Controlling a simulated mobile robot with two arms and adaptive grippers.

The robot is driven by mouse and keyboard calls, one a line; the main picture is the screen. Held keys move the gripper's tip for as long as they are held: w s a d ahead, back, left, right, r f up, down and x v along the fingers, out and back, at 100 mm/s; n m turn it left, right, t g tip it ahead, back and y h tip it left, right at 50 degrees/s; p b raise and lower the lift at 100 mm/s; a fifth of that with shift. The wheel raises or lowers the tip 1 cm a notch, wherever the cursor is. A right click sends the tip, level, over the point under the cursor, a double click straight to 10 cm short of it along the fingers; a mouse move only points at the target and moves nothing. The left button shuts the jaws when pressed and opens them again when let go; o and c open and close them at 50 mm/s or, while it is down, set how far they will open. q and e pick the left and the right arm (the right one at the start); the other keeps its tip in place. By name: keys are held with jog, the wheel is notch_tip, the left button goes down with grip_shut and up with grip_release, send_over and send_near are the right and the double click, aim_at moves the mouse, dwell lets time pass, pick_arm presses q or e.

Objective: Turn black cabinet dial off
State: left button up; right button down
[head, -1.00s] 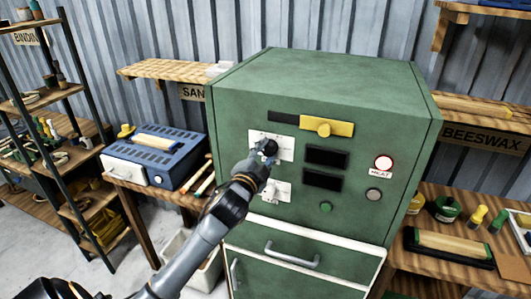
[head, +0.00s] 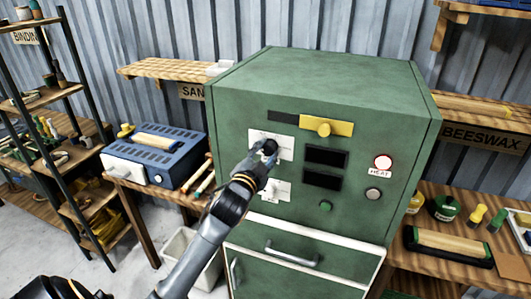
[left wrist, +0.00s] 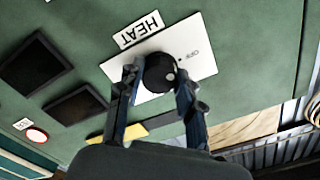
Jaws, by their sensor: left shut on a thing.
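The black dial (head: 270,147) sits on a white plate on the front of the green cabinet (head: 312,85). My left gripper (head: 266,158) is at the dial, its fingers shut on it. In the left wrist view the round black dial (left wrist: 160,73) lies between the two fingertips of my left gripper (left wrist: 155,80). The white plate (left wrist: 200,62) there shows the word OFF and a HEAT label beside it. A small light mark shows on the dial near the OFF side. My right gripper is not in view.
Below the dial is a second white plate (head: 277,190) with a switch. A blue box (head: 160,155) stands on the left bench.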

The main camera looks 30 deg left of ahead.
pick_arm(q)
jog(key=o, duration=1.2)
jog(key=shift+c, duration=0.2)
jog(key=shift+s, duration=0.1)
jog(key=v, duration=1.1)
jog(key=shift+s, duration=0.4)
